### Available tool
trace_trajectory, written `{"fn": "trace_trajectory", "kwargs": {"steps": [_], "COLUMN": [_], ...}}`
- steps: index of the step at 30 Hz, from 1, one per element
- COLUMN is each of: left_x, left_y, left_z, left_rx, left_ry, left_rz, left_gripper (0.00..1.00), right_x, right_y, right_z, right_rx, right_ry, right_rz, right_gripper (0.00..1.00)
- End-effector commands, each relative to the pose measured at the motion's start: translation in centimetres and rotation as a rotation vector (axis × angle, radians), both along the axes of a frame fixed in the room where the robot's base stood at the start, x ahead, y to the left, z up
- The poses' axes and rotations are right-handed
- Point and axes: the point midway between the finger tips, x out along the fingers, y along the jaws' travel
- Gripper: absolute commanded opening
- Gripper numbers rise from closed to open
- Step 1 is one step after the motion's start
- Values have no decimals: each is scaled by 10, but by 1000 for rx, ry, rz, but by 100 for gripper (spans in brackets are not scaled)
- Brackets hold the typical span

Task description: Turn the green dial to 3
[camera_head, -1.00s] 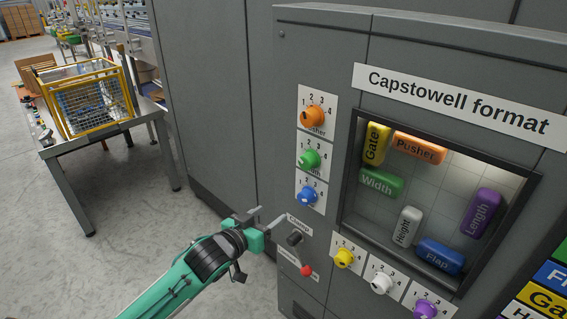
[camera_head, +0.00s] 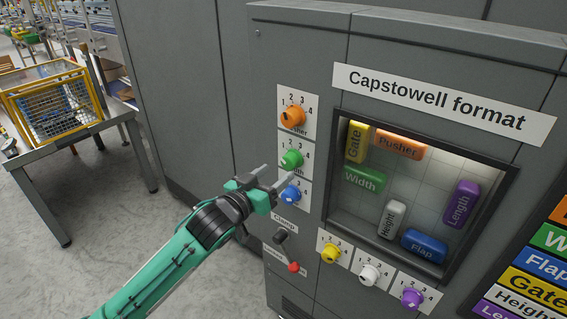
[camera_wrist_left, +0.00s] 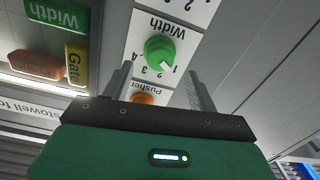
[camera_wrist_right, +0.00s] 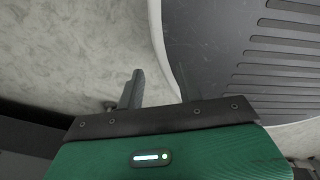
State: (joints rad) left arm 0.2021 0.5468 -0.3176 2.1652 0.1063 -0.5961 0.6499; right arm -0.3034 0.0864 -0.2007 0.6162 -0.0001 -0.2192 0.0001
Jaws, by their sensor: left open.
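The green dial (camera_head: 291,159) sits on a white number plate labelled Width, between the orange dial (camera_head: 293,117) and the blue dial (camera_head: 291,195). My left gripper (camera_head: 278,176) is open and empty just in front of the panel, slightly below and left of the green dial. In the left wrist view, upside down, the green dial (camera_wrist_left: 160,52) shows ahead between the fingers, apart from them.
A black-handled lever (camera_head: 280,236) and a red knob (camera_head: 293,267) are below the blue dial. Yellow (camera_head: 330,254), white (camera_head: 369,274) and purple (camera_head: 412,298) dials sit under the display window (camera_head: 405,190). A yellow wire basket (camera_head: 52,105) stands on a table at left.

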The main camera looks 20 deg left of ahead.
Motion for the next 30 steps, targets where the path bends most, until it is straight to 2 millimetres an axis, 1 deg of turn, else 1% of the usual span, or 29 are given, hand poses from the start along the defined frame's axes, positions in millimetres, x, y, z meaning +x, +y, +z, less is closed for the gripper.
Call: {"fn": "trace_trajectory", "kwargs": {"steps": [1,3,6,9,13,20,21,23,27,28,30], "left_x": [9,19,31,39,43,43,43,43,43,43,43], "left_y": [-3,-6,-10,-13,-14,-14,-14,-14,-14,-14,-14], "left_z": [3,3,1,1,0,0,0,0,0,0,0], "left_rx": [0,1,0,0,1,1,1,1,1,1,1], "left_ry": [-1,-1,0,0,0,0,0,0,0,0,0], "left_rz": [1,0,0,0,0,0,0,0,0,0,0], "left_gripper": [59,59,59,59,59,59,55,43,16,14,14], "right_x": [2,5,6,7,7,6,6,6,6,6,6], "right_y": [1,2,5,9,13,11,10,9,6,5,4], "right_z": [5,7,9,11,11,11,11,11,11,11,11], "right_rx": [2,2,6,11,14,12,11,10,7,6,5], "right_ry": [-4,-7,-9,-10,-9,-8,-8,-7,-7,-7,-6], "right_rz": [0,0,0,-2,-4,-3,-3,-3,-2,-2,-3], "right_gripper": [36,36,36,36,36,36,36,36,36,36,36]}}
